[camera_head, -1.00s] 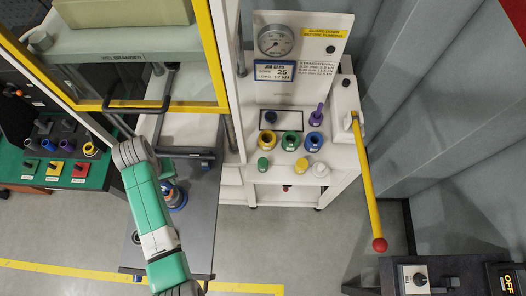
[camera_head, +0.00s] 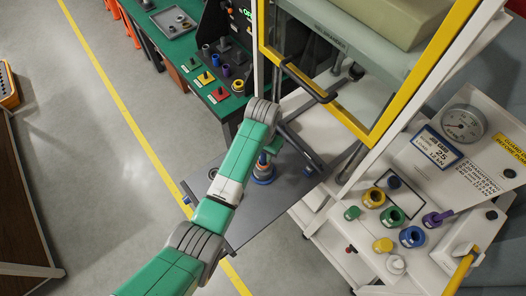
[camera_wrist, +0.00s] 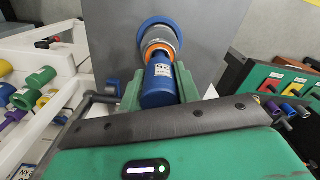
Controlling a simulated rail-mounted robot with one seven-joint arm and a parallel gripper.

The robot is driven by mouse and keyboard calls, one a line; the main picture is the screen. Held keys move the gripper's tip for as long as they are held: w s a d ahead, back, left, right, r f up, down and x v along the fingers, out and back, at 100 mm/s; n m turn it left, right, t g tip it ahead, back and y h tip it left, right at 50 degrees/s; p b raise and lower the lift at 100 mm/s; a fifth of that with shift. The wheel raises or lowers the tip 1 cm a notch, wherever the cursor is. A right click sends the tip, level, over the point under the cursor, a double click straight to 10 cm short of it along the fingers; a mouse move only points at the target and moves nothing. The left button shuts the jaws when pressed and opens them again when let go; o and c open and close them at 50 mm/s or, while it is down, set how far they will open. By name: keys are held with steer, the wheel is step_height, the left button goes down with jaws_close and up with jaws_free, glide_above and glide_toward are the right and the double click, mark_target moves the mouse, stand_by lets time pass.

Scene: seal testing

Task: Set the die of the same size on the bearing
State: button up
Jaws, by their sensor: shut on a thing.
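The bearing (camera_wrist: 160,30) lies on a dark grey plate (camera_wrist: 208,28); it shows a blue outer ring, a silver ring and an orange ring. In the head view the bearing (camera_head: 265,178) is partly hidden by my arm. My gripper (camera_wrist: 158,88) is shut on a blue cylindrical die (camera_wrist: 156,92) with a white label, its marking hard to read. The die's far end lines up with the orange ring at the bearing's middle; I cannot tell whether they touch. In the head view the die (camera_head: 262,159) shows just above the bearing.
A yellow-framed guard (camera_head: 345,118) stands behind the plate. A green table (camera_head: 185,50) with coloured blocks is at the back.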

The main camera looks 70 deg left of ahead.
stand_by(0.3)
steer(key=shift+f+b, duration=0.9)
steer(key=shift+f, duration=0.45)
steer(key=shift+f, duration=0.25)
steer(key=o, duration=0.8)
steer(key=o, duration=0.6)
steer(key=shift+r+p, duration=1.7)
steer(key=shift+p, duration=0.35)
step_height(320, 180, up, 6)
steer(key=p, duration=0.3)
